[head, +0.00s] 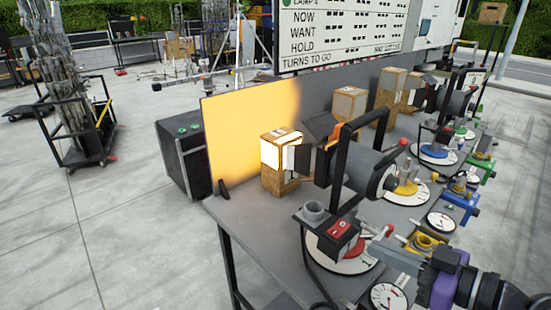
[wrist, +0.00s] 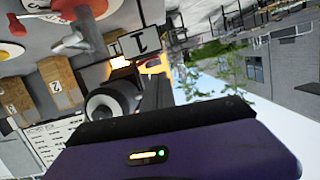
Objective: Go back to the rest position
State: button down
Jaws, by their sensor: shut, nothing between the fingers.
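My gripper (head: 438,272), purple and dark, is at the lower right of the head view, at the near end of the workbench (head: 245,218). It is shut and empty. The nearest lamp (head: 350,165), black with a yoke, stands to its upper left, apart from it. A dial (head: 388,297) lies beside it at the bench's near edge. In the wrist view my purple gripper housing (wrist: 170,152) fills the bottom, with a black edge above it.
Several lamps with coloured dials line the bench. A lit box (head: 283,160) stands before a glowing yellow panel (head: 250,125). A red switch (head: 343,228) sits near the first lamp. A black case (head: 183,160) stands at the bench's left. Paving at left is clear up to a loaded cart (head: 85,135).

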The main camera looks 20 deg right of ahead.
jog(key=d+m+t+h, duration=0.3)
jog(key=d+m+h, duration=0.6)
jog(key=s+a+f+n+g+y, duration=0.1)
jog(key=s+a+f, duration=0.4)
jog(key=s+a, duration=0.5)
jog(key=s+a+f+n+g+y, duration=0.1)
jog(key=s+a+f+n, duration=0.3)
jog(key=s+a, duration=0.7)
jog(key=s+f+y, duration=0.1)
jog(key=s, duration=0.3)
jog(key=shift+f, duration=0.3)
jog(key=shift+a, duration=0.1)
